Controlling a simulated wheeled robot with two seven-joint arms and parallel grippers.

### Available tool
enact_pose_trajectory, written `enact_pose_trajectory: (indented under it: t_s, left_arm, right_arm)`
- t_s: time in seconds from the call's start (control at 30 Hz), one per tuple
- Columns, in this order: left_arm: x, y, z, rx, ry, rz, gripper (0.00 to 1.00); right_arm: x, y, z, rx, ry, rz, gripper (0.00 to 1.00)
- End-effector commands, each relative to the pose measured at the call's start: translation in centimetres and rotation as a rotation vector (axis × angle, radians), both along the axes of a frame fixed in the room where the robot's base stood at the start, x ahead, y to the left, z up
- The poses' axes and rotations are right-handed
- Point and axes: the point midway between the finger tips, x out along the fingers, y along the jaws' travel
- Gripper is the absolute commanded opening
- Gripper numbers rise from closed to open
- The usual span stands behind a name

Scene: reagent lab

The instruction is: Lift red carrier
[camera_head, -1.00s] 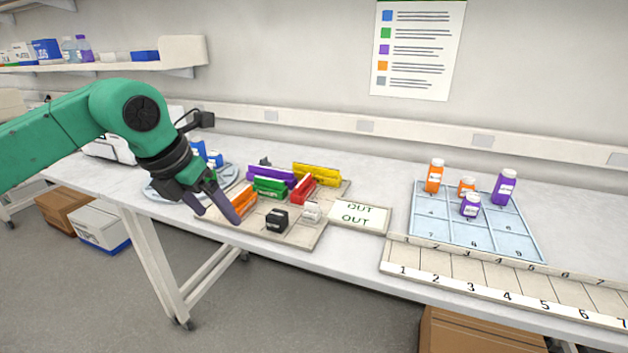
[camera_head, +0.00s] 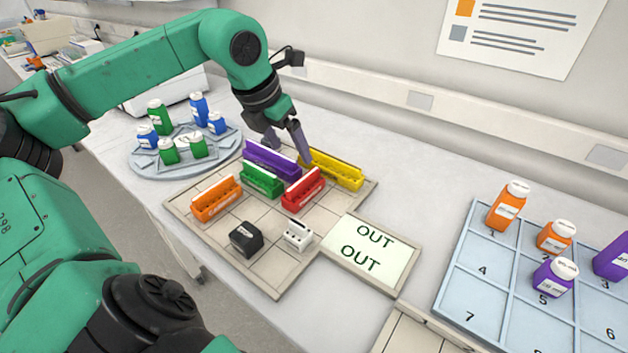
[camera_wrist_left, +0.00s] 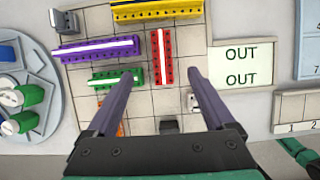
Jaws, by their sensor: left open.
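The red carrier (camera_head: 303,188) is a small long rack with a white strip on top, lying on the gridded tray (camera_head: 268,278). My left gripper (camera_head: 288,148) is open and empty above the back of the tray, near the purple carrier (camera_head: 272,160) and yellow carrier (camera_head: 338,174). In the left wrist view the red carrier (camera_wrist_left: 162,57) stands lengthwise just beyond and between the open fingertips (camera_wrist_left: 160,74). The green carrier (camera_head: 262,180) and orange carrier (camera_head: 217,197) sit left of it. My right gripper is not in view.
A black block (camera_head: 246,238) and a white block (camera_head: 298,235) stand at the tray's front. The OUT plate (camera_head: 369,249) adjoins its right side. A round tray (camera_head: 222,154) with several bottles is at left; a blue gridded tray (camera_head: 480,287) with bottles is at right.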

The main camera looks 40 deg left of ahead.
Motion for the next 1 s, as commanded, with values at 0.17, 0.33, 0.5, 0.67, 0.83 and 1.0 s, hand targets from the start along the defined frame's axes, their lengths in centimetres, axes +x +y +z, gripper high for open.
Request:
enact_pose_trajectory:
  t_s: [0.17, 0.33, 0.5, 0.67, 0.83, 1.0]
  left_arm:
    - [1.6, -0.1, -4.1, -0.003, 0.007, -0.001, 0.88]
    - [2.5, -0.1, -6.3, -0.002, 0.005, -0.001, 0.88]
    - [3.3, -0.6, -9.0, -0.009, 0.003, 0.001, 0.88]
    - [4.0, -0.5, -10.6, -0.005, 0.000, 0.000, 0.88]
    - [4.1, -0.4, -11.2, 0.001, 0.000, 0.000, 0.88]
    - [4.1, -0.4, -11.2, 0.001, 0.001, 0.000, 0.88]
  right_arm:
    - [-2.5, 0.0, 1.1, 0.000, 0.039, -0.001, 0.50]
    - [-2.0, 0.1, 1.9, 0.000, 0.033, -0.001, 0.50]
    - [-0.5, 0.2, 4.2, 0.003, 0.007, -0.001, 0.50]
    - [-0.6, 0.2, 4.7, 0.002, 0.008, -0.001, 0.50]
    - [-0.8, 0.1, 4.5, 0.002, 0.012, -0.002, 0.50]
    - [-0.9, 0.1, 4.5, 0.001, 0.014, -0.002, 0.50]
